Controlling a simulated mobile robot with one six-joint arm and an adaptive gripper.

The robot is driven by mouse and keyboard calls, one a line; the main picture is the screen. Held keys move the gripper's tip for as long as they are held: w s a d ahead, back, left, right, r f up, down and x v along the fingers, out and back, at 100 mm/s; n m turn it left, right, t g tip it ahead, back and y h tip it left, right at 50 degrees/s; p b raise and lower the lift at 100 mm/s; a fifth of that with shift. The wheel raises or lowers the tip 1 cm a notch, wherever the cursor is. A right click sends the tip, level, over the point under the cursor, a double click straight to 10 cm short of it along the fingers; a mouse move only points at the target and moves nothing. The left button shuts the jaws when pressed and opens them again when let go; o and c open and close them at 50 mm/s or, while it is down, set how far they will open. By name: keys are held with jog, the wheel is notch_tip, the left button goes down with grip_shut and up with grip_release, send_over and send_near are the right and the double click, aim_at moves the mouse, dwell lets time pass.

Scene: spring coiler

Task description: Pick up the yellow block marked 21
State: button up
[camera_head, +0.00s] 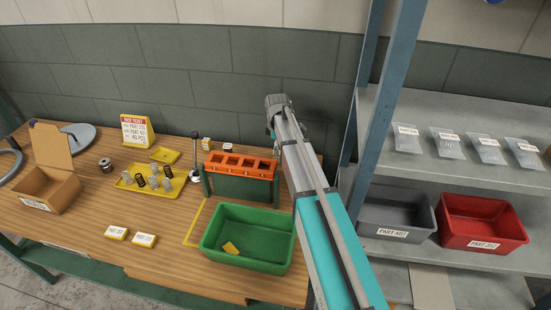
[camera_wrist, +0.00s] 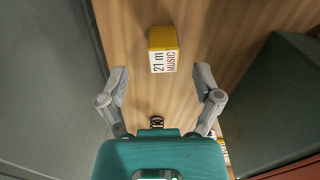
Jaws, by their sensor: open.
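A yellow block (camera_wrist: 163,39) with a white label reading "21 m MUSIC" rests on the wooden table in the wrist view. My gripper (camera_wrist: 161,82) is open and empty. Its two grey fingers are spread, and the block lies just beyond the fingertips in the picture, roughly centred between them and apart from both. In the head view my arm reaches over the right end of the table; its fingers are hidden there. I cannot pick out the marked block for sure in the head view.
A small dark coil (camera_wrist: 157,121) shows between my fingers. In the head view, an orange-topped rack (camera_head: 240,165), a green bin (camera_head: 212,238) and a yellow tray (camera_head: 130,183) of springs stand on the table. A shelf post (camera_head: 384,100) rises right of my arm.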

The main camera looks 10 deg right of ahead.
aim_at(277, 157)
jog(key=shift+f, duration=0.1)
jog(key=shift+s+a+f+b, duration=0.1)
jog(key=shift+f+b, duration=2.4)
jog(key=shift+b, duration=0.1)
grip_shut()
jog(key=shift+r, duration=0.15)
notch_tip(277, 157, up, 2)
jog(key=p, duration=0.2)
jog(key=shift+r+p, duration=0.25)
jog(key=shift+p, duration=0.15)
jog(key=s+d+r+p, duration=0.5)
jog(key=s+r+p, duration=0.5)
jog(key=s, duration=0.3)
jog(key=shift+d+r, duration=0.15)
jog(key=shift+d, duration=0.05)
